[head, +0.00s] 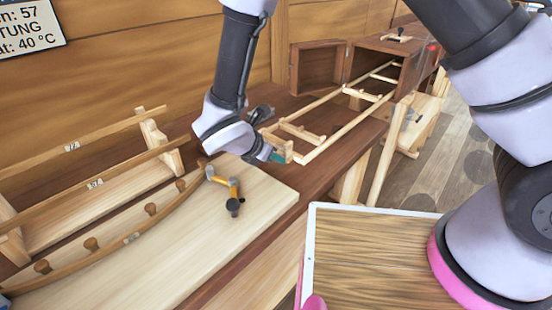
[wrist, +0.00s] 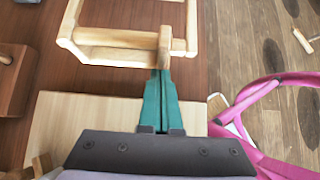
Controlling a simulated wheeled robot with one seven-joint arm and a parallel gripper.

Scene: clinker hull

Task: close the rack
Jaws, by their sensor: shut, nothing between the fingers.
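The rack (head: 348,127) is a pale wooden ladder-like frame with several crossbars. It sticks far out of the open end of a dark wooden box (head: 395,46) at the back. My gripper (head: 277,156) is at the rack's near end, with its teal fingers shut and nothing between them. In the wrist view the shut fingertips (wrist: 161,74) are at the rack's end bar (wrist: 120,55), close to its right corner post. They look in contact or nearly so; I cannot tell which. The far part of the rack is hidden inside the box.
The box's door (head: 318,68) stands open to the left. A pale board (head: 200,255) with a bent strip, pegs and an orange-and-black clamp (head: 230,187) lies at the near left. Wooden stands (head: 150,137) are behind it. A wood-topped surface (head: 370,260) is at the front right.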

